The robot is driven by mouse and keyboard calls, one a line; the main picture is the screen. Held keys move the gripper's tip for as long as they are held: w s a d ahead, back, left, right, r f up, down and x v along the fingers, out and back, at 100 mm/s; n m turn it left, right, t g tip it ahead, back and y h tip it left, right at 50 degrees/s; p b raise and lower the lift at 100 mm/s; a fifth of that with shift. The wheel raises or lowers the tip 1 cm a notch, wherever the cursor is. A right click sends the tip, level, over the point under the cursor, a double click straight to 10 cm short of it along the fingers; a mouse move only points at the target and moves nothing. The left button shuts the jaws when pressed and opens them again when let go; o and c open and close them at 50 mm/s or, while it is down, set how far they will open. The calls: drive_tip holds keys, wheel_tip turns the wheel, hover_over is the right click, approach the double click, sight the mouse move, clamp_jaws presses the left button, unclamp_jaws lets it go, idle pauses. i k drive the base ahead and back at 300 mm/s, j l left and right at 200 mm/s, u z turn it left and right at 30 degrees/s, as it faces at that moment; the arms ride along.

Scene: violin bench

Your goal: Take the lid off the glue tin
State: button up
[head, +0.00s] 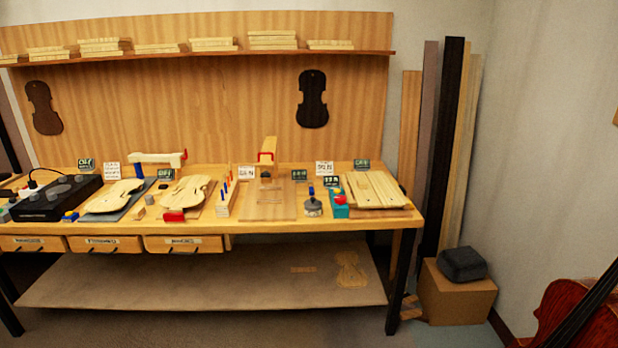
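A small round grey tin (313,209), which looks like the glue tin, stands near the front edge of the workbench (270,228), right of centre. A dark top sits on it, and a small blue upright piece (311,190) shows at or just behind it. The tin is too small here to tell the lid's details. My gripper is not in view.
A teal box (340,211) with a red item stands just right of the tin. Pale boards (375,190) lie further right, and a flat wooden board (268,205) lies to its left. Violin plates (186,192) and a black unit (55,200) fill the left side.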

sight(312, 203)
drive_tip(key=i+u, duration=0.2)
drive_tip(key=i, duration=0.25)
drive_tip(key=i+l+u, duration=0.2)
drive_tip(key=i, duration=0.2)
drive_tip(key=i+l+u, duration=0.15)
drive_tip(key=i, duration=0.25)
drive_tip(key=i+l+u, duration=0.2)
drive_tip(key=i, duration=0.2)
drive_tip(key=i+l+u, duration=1.05)
drive_tip(key=k+l, duration=0.05)
drive_tip(key=k, duration=0.05)
